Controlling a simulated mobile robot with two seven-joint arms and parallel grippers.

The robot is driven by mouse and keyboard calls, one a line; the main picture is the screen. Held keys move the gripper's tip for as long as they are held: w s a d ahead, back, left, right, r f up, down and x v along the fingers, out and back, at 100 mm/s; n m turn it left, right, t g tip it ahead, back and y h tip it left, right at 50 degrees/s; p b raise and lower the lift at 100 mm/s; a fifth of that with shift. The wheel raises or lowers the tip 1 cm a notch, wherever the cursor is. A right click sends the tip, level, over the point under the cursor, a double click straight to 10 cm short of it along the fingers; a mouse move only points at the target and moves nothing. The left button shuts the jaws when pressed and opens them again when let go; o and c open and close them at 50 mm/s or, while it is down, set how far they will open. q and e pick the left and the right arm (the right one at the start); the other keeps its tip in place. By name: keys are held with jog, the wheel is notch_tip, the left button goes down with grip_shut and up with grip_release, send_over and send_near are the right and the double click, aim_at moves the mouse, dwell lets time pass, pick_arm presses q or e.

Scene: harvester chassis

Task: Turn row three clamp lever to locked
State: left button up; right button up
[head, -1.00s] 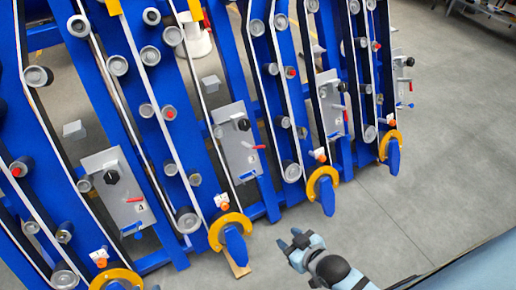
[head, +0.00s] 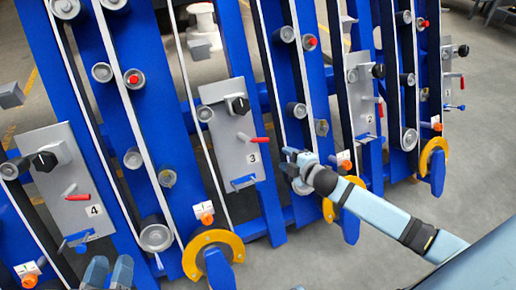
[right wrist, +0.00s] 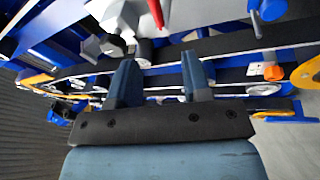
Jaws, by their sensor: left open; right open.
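The row three panel (head: 225,118) is a grey plate marked 3 in the head view. It carries a black knob (head: 239,104), a red-tipped lever (head: 259,139) pointing right and a blue lever (head: 243,181) below. Which lever is the clamp lever is not labelled. My right gripper (head: 288,162) is open and empty, just right of this panel in the picture. In the right wrist view its fingers (right wrist: 160,80) stand apart, with a red lever (right wrist: 155,12) and a blue lever (right wrist: 270,8) beyond them. My left gripper (head: 108,270) is open at the bottom edge, below the row four panel (head: 50,165).
Blue upright frames with belts and grey rollers (head: 157,235) surround the panels. Yellow curved guards (head: 212,245) and orange knobs (head: 207,218) stick out low down. Another panel (head: 362,95) stands to the right. Grey floor (head: 480,150) is clear at the right.

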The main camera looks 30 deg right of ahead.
jog(key=w, duration=0.1)
jog(key=b, duration=0.2)
send_near(264, 141)
jog(key=x, duration=0.3)
jog(key=b+x, duration=0.2)
jog(key=x, duration=0.6)
jog(key=shift+b, duration=0.3)
pick_arm(q)
jog(key=shift+d+f+h, duration=0.15)
jog(key=shift+d+h, duration=0.65)
pick_arm(e)
grip_shut()
